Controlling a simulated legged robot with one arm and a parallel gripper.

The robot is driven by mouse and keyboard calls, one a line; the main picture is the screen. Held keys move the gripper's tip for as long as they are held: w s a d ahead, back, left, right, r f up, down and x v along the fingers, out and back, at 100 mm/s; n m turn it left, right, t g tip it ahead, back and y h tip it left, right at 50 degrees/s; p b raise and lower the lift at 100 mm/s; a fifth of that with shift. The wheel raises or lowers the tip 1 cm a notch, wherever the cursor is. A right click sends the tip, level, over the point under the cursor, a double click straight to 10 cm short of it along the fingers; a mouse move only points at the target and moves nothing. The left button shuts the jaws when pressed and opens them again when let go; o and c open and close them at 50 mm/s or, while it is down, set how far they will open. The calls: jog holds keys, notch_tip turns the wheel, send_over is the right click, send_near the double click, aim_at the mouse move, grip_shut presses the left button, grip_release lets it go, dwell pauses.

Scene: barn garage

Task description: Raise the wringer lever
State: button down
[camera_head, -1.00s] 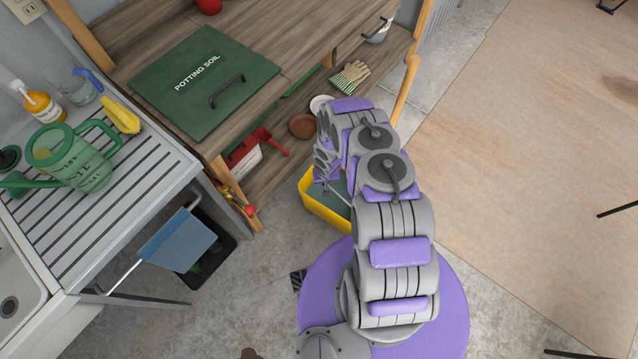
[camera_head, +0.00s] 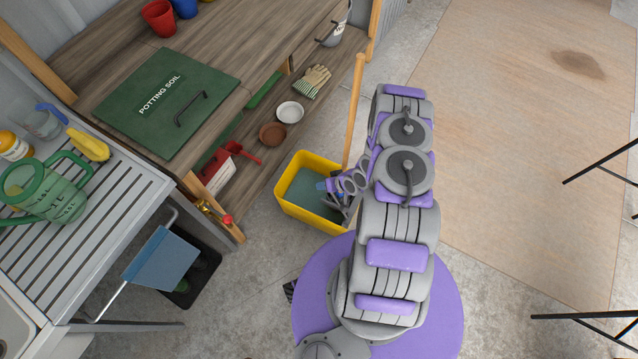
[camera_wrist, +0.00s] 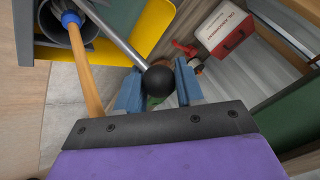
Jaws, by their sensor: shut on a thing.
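The wringer lever (camera_wrist: 120,38) is a metal rod ending in a black ball knob (camera_wrist: 160,80). In the wrist view it runs from the yellow mop bucket (camera_wrist: 156,24) at the top down to my gripper (camera_wrist: 159,88). The blue fingers are shut on the black knob, one on each side. In the head view the yellow bucket (camera_head: 291,206) stands on the floor left of my arm, and my gripper (camera_head: 328,188) is over its right part. The lever cannot be made out there. A wooden mop handle (camera_wrist: 88,80) rises from the bucket.
The wooden workbench (camera_head: 230,40) with a green potting soil lid (camera_head: 165,105) is at the upper left. Its lower shelf holds gloves (camera_head: 313,80), bowls and a red-and-white container (camera_head: 217,172). A slatted sink counter (camera_head: 85,235) is at left.

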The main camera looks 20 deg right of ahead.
jog(key=shift+s+d+r+p, duration=0.15)
jog(key=shift+s+d+r, duration=0.15)
jog(key=shift+s+d, duration=0.5)
jog(key=shift+s+d+r+p, duration=0.15)
jog(key=shift+s+d+r, duration=0.15)
jog(key=shift+s+d, duration=0.5)
jog(key=shift+s+a, duration=0.15)
jog(key=shift+a, duration=0.1)
jog(key=c, duration=0.8)
grip_release()
jog(key=shift+r, duration=0.1)
jog(key=p+v, duration=0.2)
jog(key=v, duration=1.5)
jog(key=shift+d+p, duration=0.1)
jog(key=shift+p, duration=0.25)
jog(key=shift+d+r, duration=0.1)
